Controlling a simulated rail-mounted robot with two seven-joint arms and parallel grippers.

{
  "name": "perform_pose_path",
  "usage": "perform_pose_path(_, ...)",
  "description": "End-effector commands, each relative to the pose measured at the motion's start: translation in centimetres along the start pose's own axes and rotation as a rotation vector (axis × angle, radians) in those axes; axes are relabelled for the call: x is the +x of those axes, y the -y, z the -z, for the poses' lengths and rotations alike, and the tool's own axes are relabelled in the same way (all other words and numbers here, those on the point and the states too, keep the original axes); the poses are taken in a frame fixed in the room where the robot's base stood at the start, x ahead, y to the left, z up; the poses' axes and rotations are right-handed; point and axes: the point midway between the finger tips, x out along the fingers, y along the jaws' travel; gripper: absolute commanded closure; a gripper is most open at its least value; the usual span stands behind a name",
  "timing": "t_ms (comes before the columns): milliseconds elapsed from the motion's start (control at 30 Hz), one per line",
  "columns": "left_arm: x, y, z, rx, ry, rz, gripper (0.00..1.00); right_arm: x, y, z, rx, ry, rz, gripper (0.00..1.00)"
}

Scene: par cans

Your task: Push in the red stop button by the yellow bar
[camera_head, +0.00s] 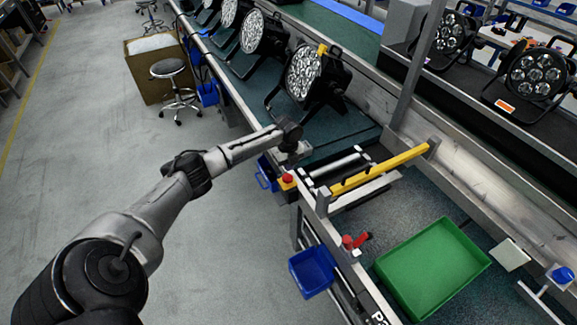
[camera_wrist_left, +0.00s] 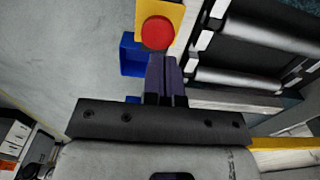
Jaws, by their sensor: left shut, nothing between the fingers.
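The red stop button (camera_head: 288,178) sits on a small yellow box at the near left end of the roller section, left of the yellow bar (camera_head: 385,167). In the left wrist view the round red button (camera_wrist_left: 158,32) shows face-on on its yellow housing (camera_wrist_left: 174,12), just beyond my fingertips. My left gripper (camera_head: 291,158) is over the conveyor edge, just behind the button in the head view. In the left wrist view its dark fingers (camera_wrist_left: 166,62) are shut with nothing between them. They appear apart from the button; the exact gap is unclear. My right gripper is out of view.
Red knobs (camera_head: 347,241) stand on the near frame post. A blue bin (camera_head: 312,271) hangs beside it, and a green tray (camera_head: 432,268) lies to the right. Par cans (camera_head: 304,72) line the belt behind my gripper. Open grey floor (camera_head: 75,140) lies left.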

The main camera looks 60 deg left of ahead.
Motion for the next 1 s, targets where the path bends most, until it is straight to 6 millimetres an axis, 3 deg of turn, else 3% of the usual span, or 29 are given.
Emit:
perform_pose_path(100, -3.0, 0.1, -0.1, 0.002, 0.003, 0.007, 1.0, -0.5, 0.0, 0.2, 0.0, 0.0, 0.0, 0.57)
perform_pose_path(400, -7.5, 0.2, -0.1, 0.001, 0.001, 0.008, 1.0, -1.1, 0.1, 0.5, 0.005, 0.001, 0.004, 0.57)
perform_pose_path(600, -8.8, 0.2, -0.1, 0.0, 0.001, 0.007, 1.0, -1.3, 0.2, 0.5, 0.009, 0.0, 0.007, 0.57)
perform_pose_path(1000, -9.0, 0.2, -0.1, 0.0, 0.001, 0.007, 1.0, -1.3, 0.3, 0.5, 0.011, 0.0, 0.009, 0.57)
